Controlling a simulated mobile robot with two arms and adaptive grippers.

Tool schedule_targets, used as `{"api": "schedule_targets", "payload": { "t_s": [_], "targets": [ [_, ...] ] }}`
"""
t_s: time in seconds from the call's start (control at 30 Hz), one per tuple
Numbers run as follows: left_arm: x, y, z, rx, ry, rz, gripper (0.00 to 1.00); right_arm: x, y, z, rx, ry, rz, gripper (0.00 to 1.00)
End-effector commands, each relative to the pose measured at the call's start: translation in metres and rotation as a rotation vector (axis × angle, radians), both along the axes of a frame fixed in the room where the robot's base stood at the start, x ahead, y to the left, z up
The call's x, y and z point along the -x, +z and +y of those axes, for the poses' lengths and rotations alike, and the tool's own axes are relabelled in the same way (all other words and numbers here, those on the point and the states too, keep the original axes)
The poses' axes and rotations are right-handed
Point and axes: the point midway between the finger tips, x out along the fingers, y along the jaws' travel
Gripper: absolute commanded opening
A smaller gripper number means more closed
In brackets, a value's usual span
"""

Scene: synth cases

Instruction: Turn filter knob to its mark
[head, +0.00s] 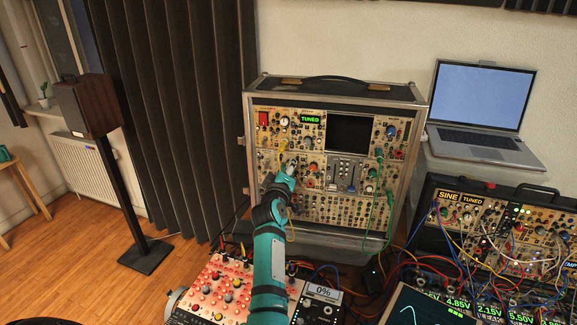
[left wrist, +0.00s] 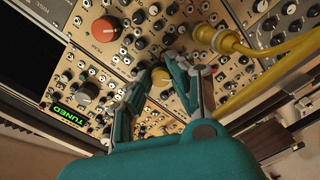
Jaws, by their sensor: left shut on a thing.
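The upright case of synth modules (head: 247,135) stands against the wall. My left gripper (head: 286,172) is at the left middle of its panel. In the left wrist view its two teal-backed fingers (left wrist: 162,86) are shut on a small round knob with a yellow cap (left wrist: 160,76). The fingers hide the knob's sides, and I cannot read its label or see a mark beside it. A green TUNED display (left wrist: 68,116) shows on the panel, and also in the head view (head: 310,119). My right gripper is not in view.
A thick yellow cable (left wrist: 262,50) is plugged in close to the fingers. A large orange knob (left wrist: 105,28) and several small knobs crowd the panel. Green cables (head: 370,200) hang at its right. A red-panelled module (head: 222,285), a second case (head: 430,215) and a laptop (head: 480,140) stand around.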

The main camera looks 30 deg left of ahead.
Motion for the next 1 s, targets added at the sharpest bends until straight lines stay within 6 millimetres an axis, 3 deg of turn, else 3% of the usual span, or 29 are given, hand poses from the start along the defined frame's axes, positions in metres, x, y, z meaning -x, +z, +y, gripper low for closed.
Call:
{"api": "schedule_targets", "payload": {
  "t_s": [0.4,0.93,0.97,1.0],
  "targets": [
    [-0.0001,-0.0043,-0.0016,0.172,-0.004,-0.057,0.00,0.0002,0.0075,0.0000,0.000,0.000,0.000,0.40],
    [0.0000,-0.0053,-0.0017,0.193,-0.003,-0.064,0.00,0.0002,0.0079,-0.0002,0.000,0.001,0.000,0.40],
    [0.0000,-0.0053,-0.0017,0.193,-0.003,-0.064,0.23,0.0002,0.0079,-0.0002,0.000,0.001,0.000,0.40],
    [0.0000,-0.0053,-0.0017,0.193,-0.003,-0.064,0.28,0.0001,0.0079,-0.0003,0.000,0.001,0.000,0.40]
  ]
}}
